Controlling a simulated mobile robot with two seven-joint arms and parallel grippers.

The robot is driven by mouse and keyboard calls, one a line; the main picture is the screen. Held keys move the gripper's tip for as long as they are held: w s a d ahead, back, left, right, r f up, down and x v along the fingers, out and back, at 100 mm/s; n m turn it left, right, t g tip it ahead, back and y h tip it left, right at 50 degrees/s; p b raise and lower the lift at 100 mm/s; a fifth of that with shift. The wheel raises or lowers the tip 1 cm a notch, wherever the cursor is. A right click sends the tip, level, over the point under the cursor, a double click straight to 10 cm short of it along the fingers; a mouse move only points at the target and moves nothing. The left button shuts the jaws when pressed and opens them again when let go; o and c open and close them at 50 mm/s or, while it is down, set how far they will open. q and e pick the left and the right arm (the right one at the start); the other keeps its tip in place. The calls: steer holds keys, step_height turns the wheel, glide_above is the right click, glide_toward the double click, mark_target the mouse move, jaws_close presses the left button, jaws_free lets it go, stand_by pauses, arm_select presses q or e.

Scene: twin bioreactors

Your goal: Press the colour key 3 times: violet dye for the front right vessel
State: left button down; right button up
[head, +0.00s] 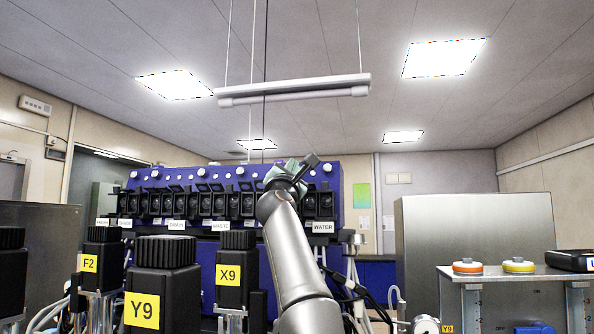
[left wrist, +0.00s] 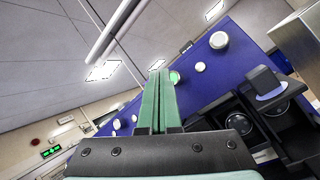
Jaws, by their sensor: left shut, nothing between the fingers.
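The blue panel (head: 153,183) carries a row of round white keys along its top above black pump heads (head: 232,207). My left gripper (head: 284,172) is raised in front of the panel's upper right part, partly hidden by my own wrist. In the left wrist view its two green fingers (left wrist: 160,72) are together with nothing between them. A green-tinted round key (left wrist: 175,78) shows right beside the fingertips; I cannot tell whether they touch it. White keys (left wrist: 219,40) show further along. I cannot tell which one is the colour key. My right gripper is not in view.
Black-capped units labelled Y9 (head: 163,290), X9 (head: 237,270) and F2 (head: 102,260) stand close in front at left. A steel cabinet (head: 470,222) and a shelf with an orange-rimmed (head: 467,267) and a yellow-rimmed disc (head: 518,265) are at right. A lamp bar (head: 293,90) hangs above.

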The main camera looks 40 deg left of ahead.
arm_select(q)
steer(key=shift+s+d+r+b, duration=0.1)
steer(key=shift+s+d+r, duration=0.1)
steer(key=shift+s+d, duration=0.35)
steer(key=shift+s+d+r+b, duration=0.1)
steer(key=shift+s+d+r, duration=0.15)
steer(key=shift+s, duration=0.6)
steer(key=shift+s+d+r+b, duration=0.1)
steer(key=shift+s+d+r, duration=0.1)
steer(key=shift+s+d, duration=0.35)
steer(key=shift+a, duration=0.25)
steer(key=shift+w+a+f+p, duration=0.25)
steer(key=shift+w+a+p, duration=0.1)
steer(key=shift+w, duration=0.3)
steer(key=shift+w+a+f+p, duration=0.2)
steer(key=shift+w+a+p, duration=0.15)
steer(key=shift+w, duration=0.25)
steer(key=shift+w, duration=0.15)
steer(key=shift+w+a+f, duration=0.2)
steer(key=shift+w+a, duration=0.2)
steer(key=shift+w, duration=0.25)
steer(key=shift+w+a+f, duration=0.2)
steer(key=shift+w+a, duration=0.2)
steer(key=shift+w, duration=0.2)
steer(key=shift+s+d+r+b, duration=0.2)
steer(key=shift+s+d, duration=0.25)
steer(key=shift+s, duration=0.3)
steer(key=shift+s+d+r+b, duration=0.1)
steer(key=shift+s+d+r, duration=0.25)
steer(key=shift+s, duration=0.35)
